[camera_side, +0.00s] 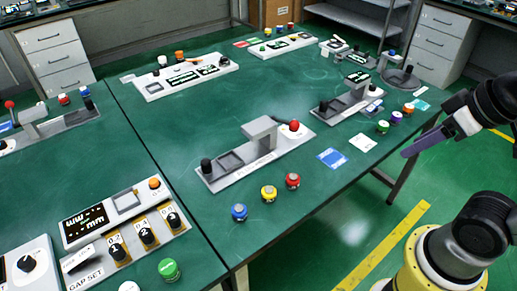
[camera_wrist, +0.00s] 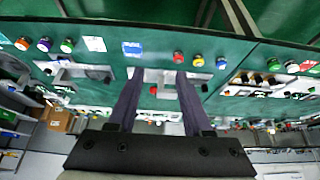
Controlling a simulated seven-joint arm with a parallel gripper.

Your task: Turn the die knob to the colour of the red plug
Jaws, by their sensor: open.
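A red plug (camera_side: 293,181) stands on the green table in front of the middle grey panel (camera_side: 240,160), beside a yellow plug (camera_side: 269,193) and a blue plug (camera_side: 239,212). The red plug also shows in the wrist view (camera_wrist: 178,56). The panel carries a black knob (camera_side: 206,164) at its left end, a grey arch and a red-topped knob (camera_side: 294,125) at its right end. Labels are too small to tell which knob is the die knob. My gripper (camera_side: 408,152) is open and empty, off the table's right edge; its spread fingers show in the wrist view (camera_wrist: 158,78).
Blue and white cards (camera_side: 332,158) lie near the table edge. Green, purple and orange plugs (camera_side: 396,117) stand farther right by a second panel (camera_side: 348,97). Gap-set panels (camera_side: 125,215) stand at the front left. The front right table surface is clear.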

